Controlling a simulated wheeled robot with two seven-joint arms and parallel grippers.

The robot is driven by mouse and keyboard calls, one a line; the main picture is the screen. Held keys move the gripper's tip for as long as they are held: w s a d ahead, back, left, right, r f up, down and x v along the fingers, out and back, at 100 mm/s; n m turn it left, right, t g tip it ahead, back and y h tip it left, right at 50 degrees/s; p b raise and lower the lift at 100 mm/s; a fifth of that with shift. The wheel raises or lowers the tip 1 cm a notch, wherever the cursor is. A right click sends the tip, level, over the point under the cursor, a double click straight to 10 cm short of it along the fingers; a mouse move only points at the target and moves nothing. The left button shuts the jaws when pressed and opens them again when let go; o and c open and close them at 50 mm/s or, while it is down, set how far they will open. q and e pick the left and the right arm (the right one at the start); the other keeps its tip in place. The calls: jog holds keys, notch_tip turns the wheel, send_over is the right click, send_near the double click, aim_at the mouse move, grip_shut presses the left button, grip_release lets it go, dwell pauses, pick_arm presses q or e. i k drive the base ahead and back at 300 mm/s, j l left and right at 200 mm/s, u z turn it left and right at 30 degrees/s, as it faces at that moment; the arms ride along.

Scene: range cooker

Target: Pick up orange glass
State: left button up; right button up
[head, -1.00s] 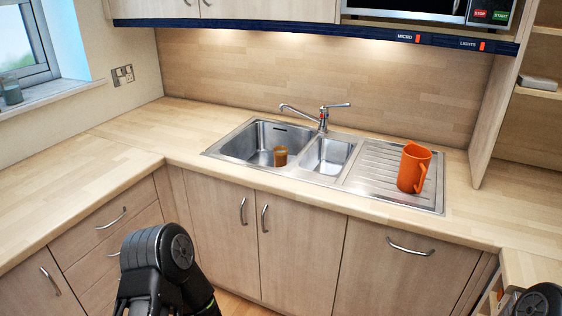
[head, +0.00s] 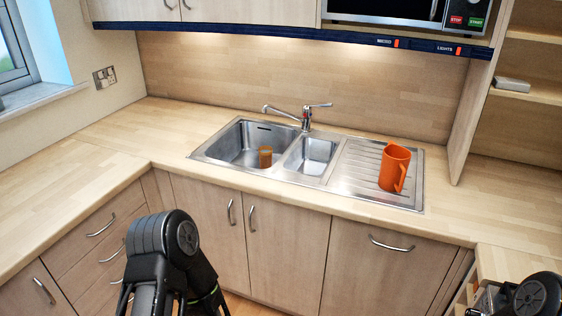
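A small amber-orange glass (head: 265,157) stands in the left basin of the steel sink (head: 200,155). A larger orange mug-shaped vessel (head: 394,167) with a handle on its right stands upright on the ribbed drainer to the right. Part of my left arm shows at the bottom, left of centre, in front of the cabinets. Part of my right arm shows in the bottom right corner. Neither gripper can be made out, and both arms are well apart from the orange things.
The tap (head: 306,117) rises behind the basins. The wooden worktop (head: 100,150) is bare left of the sink. Cabinet doors (head: 290,240) with metal handles front the counter. A microwave (head: 410,12) and shelves (head: 525,95) are at upper right.

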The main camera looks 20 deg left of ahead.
aim_at(266, 158)
jog(key=i+j+z, duration=0.2)
jog(key=z, duration=0.15)
jog(key=i+j+z, duration=0.15)
jog(key=j+z, duration=0.2)
jog(key=i+j+z, duration=0.1)
jog(key=j+z, duration=0.2)
jog(key=i+j, duration=0.15)
jog(key=j, duration=0.35)
jog(key=i+j+z, duration=0.1)
jog(key=j, duration=0.35)
jog(key=i+j, duration=0.1)
jog(key=j, duration=0.4)
jog(key=i+j+z, duration=0.1)
jog(key=j, duration=0.4)
